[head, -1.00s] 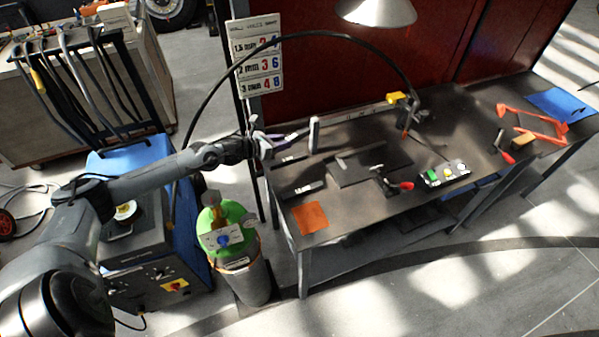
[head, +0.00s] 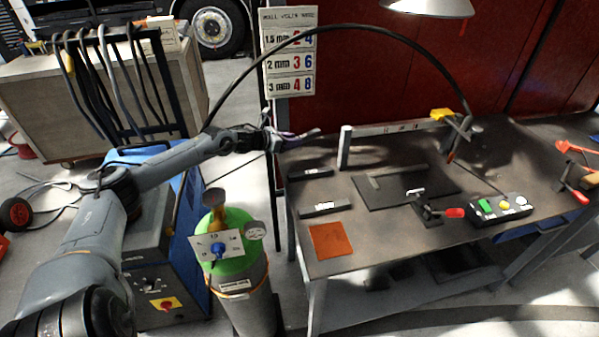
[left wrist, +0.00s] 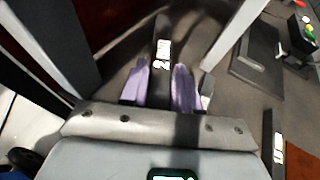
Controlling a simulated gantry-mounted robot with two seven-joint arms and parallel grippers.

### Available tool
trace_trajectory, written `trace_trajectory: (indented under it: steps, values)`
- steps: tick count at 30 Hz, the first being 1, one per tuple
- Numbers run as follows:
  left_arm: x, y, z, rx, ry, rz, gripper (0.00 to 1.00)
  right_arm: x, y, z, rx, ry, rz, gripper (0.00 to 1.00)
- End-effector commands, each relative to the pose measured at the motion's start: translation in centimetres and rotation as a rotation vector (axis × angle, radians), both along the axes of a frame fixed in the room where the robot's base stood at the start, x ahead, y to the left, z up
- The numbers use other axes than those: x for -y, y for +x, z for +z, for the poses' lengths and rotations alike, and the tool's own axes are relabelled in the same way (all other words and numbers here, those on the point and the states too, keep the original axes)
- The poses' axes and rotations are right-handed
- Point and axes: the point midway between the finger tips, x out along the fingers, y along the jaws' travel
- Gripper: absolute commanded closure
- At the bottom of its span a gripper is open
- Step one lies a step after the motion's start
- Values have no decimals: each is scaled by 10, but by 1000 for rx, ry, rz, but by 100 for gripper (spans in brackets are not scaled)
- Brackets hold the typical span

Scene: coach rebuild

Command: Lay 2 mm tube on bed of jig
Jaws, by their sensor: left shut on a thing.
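My left gripper (head: 302,136), with purple fingers, is at the far left edge of the bench. In the left wrist view its fingers (left wrist: 162,88) are shut on a dark tube (left wrist: 162,30) with a white label that seems to read 2. I cannot tell whether the tube is clear of the bench. The jig's dark bed plate (head: 440,183), with a raised bar on it, lies to the right; it also shows in the left wrist view (left wrist: 243,66). A toggle clamp (head: 428,208) with a red handle stands at its front. My right gripper is not in view.
A pale post (head: 345,148) stands upright near the gripper. A button box (head: 500,208) is right of the clamp. An orange square (head: 330,241) lies front left. A black hose (head: 385,33) arches overhead.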

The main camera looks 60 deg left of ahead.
Motion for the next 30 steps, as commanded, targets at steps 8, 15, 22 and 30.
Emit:
trace_trajectory:
  steps: [8, 15, 22, 30]
  values:
    - [0, 0, -40, 2, -1, 2, 100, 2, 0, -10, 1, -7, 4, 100]
    - [1, 1, -54, 2, -2, 1, 100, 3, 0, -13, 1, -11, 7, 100]
    - [1, 1, -80, 2, -1, 0, 100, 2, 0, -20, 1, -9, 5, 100]
    - [0, 1, -82, 2, 1, 0, 100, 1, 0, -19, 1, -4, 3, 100]
